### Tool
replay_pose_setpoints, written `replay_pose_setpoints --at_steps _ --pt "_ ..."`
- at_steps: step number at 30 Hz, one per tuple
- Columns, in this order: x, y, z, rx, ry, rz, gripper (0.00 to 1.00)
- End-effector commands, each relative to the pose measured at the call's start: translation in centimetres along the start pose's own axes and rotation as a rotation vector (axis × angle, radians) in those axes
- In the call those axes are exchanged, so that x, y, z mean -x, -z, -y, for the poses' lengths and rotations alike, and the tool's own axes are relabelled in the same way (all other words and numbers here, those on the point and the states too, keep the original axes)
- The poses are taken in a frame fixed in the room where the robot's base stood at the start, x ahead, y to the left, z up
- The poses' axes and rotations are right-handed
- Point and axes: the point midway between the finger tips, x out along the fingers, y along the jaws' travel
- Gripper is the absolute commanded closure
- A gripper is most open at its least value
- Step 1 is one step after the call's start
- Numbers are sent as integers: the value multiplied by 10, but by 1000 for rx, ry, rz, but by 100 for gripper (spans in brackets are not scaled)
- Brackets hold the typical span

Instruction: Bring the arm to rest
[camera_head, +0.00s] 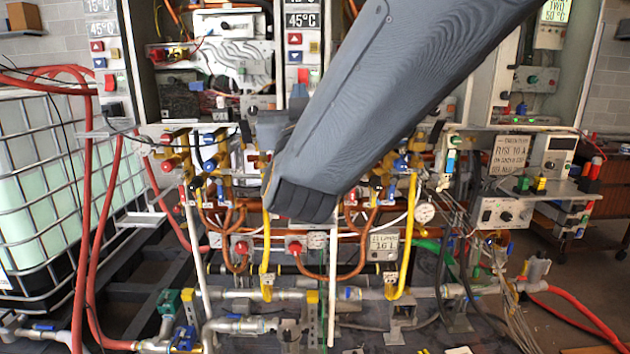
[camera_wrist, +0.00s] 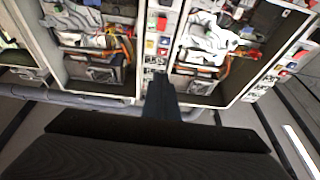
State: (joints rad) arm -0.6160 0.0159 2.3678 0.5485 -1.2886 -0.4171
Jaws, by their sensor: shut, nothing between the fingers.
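My arm (camera_head: 385,105) crosses the head view as a large dark grey link, from the upper right down to the middle, in front of the heater rig. I cannot make out my gripper's fingertips in the head view; the link covers much of that area. In the wrist view my gripper (camera_wrist: 160,82) shows as a narrow dark shape pointing up at the strip between two open heater cabinets. Its fingers are together with nothing between them. I cannot tell how far it is from the cabinets.
The left cabinet (camera_wrist: 97,45) and right cabinet (camera_wrist: 215,50) hold wiring and parts. Below the rig run yellow pipes (camera_head: 265,245) and valves. A white caged tank (camera_head: 40,170) stands at the left beside red hoses (camera_head: 88,220). A shelf with a control box (camera_head: 505,213) is at the right.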

Motion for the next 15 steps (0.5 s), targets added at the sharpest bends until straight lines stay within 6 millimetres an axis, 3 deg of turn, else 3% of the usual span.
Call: replay_pose_setpoints --at_steps 8,11,15 --pt "0 -57 -10 7 62 184 100" --pt "4 -86 -17 11 88 282 100" --pt "21 -139 -34 14 124 474 100"
